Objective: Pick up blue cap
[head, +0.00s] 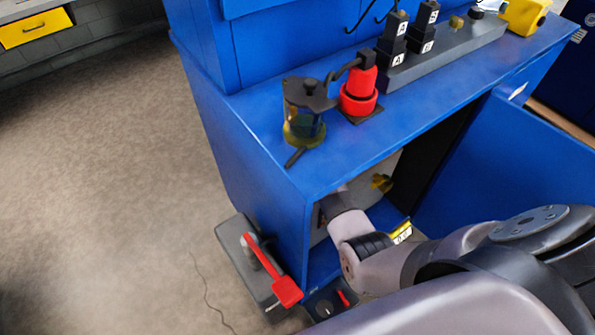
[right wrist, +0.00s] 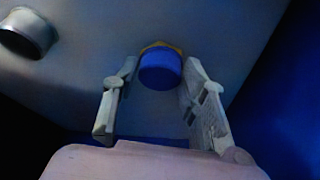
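The blue cap (right wrist: 160,70) is a short round cap with a yellow-brown rim behind it, on a grey surface in the right wrist view. My right gripper (right wrist: 159,84) is open, with one finger on each side of the cap. The right finger looks very close to the cap and a small gap shows at the left; I cannot tell whether either touches. In the head view my right arm reaches into the open lower compartment of the blue cabinet (head: 250,120), and its fingers and the cap are hidden there. My left gripper is not in view.
A round metal fitting (right wrist: 28,32) sits left of the cap. The open cabinet door (head: 505,150) stands right of my arm. A red device (head: 359,92) and a glass jar (head: 304,112) stand on the cabinet top. A red-handled lever (head: 268,262) is by the cabinet's foot.

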